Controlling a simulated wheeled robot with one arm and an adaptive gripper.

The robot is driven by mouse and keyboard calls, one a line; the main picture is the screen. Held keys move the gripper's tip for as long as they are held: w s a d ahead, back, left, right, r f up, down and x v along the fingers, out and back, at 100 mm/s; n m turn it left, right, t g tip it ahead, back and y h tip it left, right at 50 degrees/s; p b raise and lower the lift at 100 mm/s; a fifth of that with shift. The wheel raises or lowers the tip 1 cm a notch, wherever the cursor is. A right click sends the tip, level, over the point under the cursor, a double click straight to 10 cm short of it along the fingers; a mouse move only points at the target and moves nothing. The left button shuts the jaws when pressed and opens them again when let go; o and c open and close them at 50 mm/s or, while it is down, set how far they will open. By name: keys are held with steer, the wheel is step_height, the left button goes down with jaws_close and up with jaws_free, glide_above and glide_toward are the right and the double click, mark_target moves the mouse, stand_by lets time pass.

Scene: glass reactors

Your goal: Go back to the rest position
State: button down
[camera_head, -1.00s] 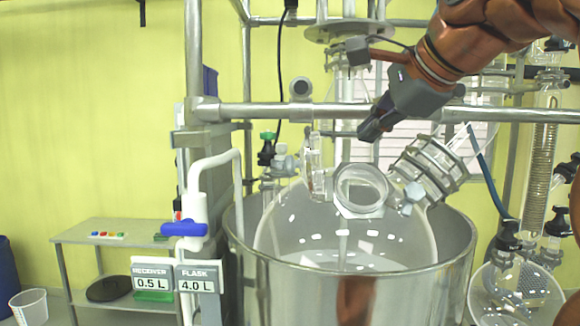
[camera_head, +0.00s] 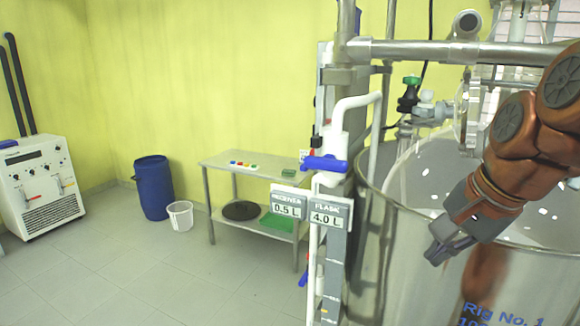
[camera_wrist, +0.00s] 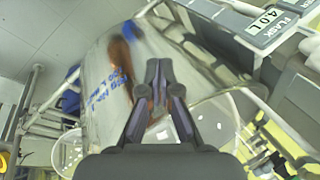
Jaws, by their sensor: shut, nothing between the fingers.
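My gripper (camera_head: 449,247) is at the end of the orange-brown arm, in front of the steel vessel's rim at the right of the head view. It points down and to the left, and its fingers are closed with nothing held. In the wrist view my gripper (camera_wrist: 159,75) shows its dark fingers together in front of the shiny vessel wall. The steel vessel (camera_head: 405,265) has blue "Rig No. 1" lettering and also shows in the wrist view (camera_wrist: 105,70). The glass flask (camera_head: 415,180) sits inside it, partly hidden by my arm.
Metal frame posts and a horizontal bar (camera_head: 420,50) stand by the vessel. A white valve with a blue handle (camera_head: 325,164) and "0.5 L" and "4.0 L" signs (camera_head: 325,215) stick out left. A side table (camera_head: 215,160), blue drum (camera_head: 153,190), white bucket (camera_head: 180,217) and chiller (camera_head: 40,185) stand beyond clear floor.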

steer(key=s+a+f+n+g+h, duration=0.1)
steer(key=s+a+f+n+g, duration=0.1)
steer(key=s+f+n, duration=0.3)
steer(key=s+a+f+n+g, duration=0.2)
steer(key=s+f+n+g, duration=0.2)
steer(key=s+f, duration=0.9)
step_height(320, 180, down, 6)
steer(key=shift+s+f+n+h, duration=0.2)
steer(key=shift+n+h, duration=0.2)
steer(key=shift+n, duration=0.7)
steer(key=shift+d, duration=0.1)
